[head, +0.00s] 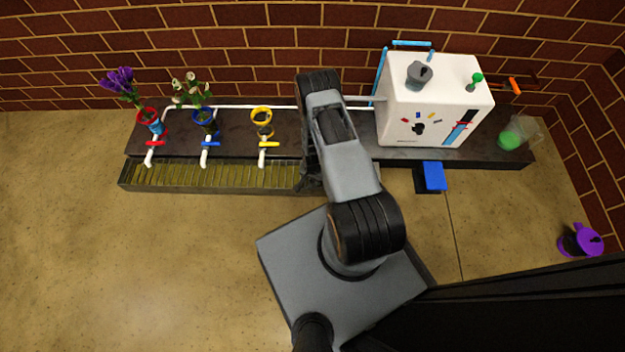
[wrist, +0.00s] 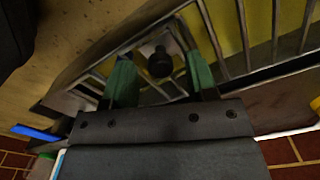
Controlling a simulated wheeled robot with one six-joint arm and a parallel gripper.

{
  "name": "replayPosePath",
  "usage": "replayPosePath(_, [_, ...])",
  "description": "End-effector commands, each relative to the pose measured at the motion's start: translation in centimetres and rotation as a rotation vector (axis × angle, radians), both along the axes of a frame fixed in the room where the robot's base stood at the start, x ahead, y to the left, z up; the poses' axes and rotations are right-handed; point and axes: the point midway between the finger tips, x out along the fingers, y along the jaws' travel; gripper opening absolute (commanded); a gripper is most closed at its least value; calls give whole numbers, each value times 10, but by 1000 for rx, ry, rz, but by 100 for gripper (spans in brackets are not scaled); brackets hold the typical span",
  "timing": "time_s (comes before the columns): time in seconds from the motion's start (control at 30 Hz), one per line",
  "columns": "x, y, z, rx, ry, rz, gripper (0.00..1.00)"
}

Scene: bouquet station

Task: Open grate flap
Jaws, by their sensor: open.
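The metal grate (head: 210,178) with yellowish slots runs along the front of the dark counter in the head view. Its right end, by my arm, is partly hidden. In the wrist view the grate's bars (wrist: 243,35) show close up, with a black round knob (wrist: 160,64) on a small plate, which appears to belong to the flap. The flap looks closed, level with the bars, but its edges are unclear. My gripper (wrist: 162,74) is open, its green-tipped fingers either side of the knob with gaps. I cannot tell their height above the grate.
Red, blue and yellow ring holders (head: 262,118) with white taps stand behind the grate; purple flowers (head: 120,82) and white flowers (head: 190,88) stand in two. A white box (head: 435,105) with knobs stands right. A blue flap (head: 434,176) juts below it. A purple mug (head: 581,241) is far right.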

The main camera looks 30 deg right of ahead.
Motion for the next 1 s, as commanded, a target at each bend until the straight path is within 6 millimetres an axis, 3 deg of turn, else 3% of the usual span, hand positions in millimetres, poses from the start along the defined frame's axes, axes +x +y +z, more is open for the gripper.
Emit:
replayPosePath(0.4, [0,0,-5,0,-1,0,51])
replayPosePath(0.9, [0,0,-4,0,-1,0,3])
replayPosePath(1.0, [0,0,-4,0,-1,1,0])
